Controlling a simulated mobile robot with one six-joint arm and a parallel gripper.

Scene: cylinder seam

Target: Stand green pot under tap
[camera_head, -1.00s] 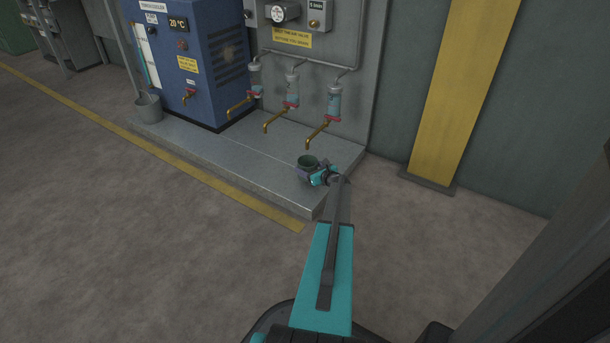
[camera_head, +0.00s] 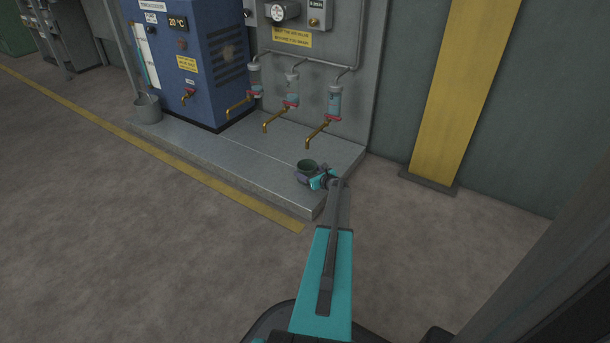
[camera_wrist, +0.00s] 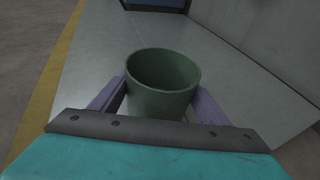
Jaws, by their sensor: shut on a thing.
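The green pot (camera_head: 307,165) is upright, with its open top facing up, near the front right of the grey platform. My gripper (camera_head: 308,176) is shut on it from the near side. In the wrist view the green pot (camera_wrist: 162,84) sits between the two purple fingers of my gripper (camera_wrist: 160,100). I cannot tell whether its base touches the platform. Three brass taps hang from the wall pipe. The right tap (camera_head: 322,132) has its spout end a little above and behind the pot in the head view.
The grey platform (camera_head: 235,165) has a raised edge with a yellow floor line (camera_head: 190,170) in front. A blue cooler (camera_head: 185,70) with its own small tap stands at the left. A grey bucket (camera_head: 148,110) stands left of it. Platform space left of the pot is clear.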

